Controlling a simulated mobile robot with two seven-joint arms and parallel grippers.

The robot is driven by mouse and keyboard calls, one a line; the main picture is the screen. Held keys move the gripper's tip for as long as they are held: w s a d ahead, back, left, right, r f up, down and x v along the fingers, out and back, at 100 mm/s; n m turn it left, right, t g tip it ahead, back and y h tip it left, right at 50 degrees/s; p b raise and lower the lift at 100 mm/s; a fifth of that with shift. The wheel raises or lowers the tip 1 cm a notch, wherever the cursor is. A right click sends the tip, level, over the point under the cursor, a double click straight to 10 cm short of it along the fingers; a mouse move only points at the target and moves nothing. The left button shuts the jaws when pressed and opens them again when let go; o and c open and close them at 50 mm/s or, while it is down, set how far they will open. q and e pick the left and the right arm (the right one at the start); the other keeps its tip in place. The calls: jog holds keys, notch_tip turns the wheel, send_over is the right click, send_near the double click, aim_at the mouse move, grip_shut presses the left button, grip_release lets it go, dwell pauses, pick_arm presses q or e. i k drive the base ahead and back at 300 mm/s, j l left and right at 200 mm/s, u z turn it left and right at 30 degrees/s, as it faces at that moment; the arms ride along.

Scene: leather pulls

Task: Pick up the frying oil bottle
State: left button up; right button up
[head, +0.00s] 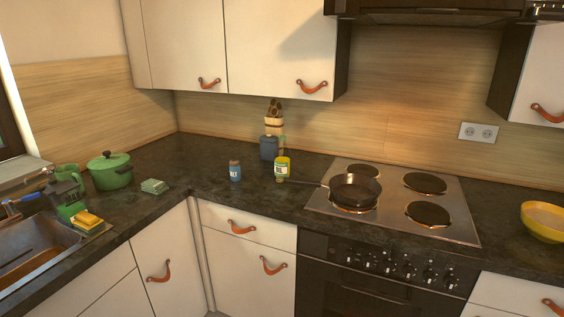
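A small yellow bottle with a green and pale label, which looks like the frying oil bottle (282,167), stands upright on the dark countertop (258,201). It is just left of the stove, close to the handle of the frying pan (354,191). I cannot tell whether the handle touches it. Its label is too small to read. Neither of my grippers shows in the head view.
A blue salt shaker (235,171) stands left of the bottle. A utensil holder (273,126) and a blue-grey jar (268,147) stand behind. The stove (396,218) is on the right. A green pot (110,172) and the sink (35,258) are on the left. The counter front is clear.

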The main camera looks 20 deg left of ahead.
aim_at(283, 153)
jog(key=i+j+z, duration=0.1)
jog(key=i+j, duration=0.15)
jog(key=i+j+z, duration=0.1)
jog(key=j, duration=0.4)
jog(key=i+j+z, duration=0.15)
jog(key=i+j, duration=0.15)
jog(key=j, duration=0.1)
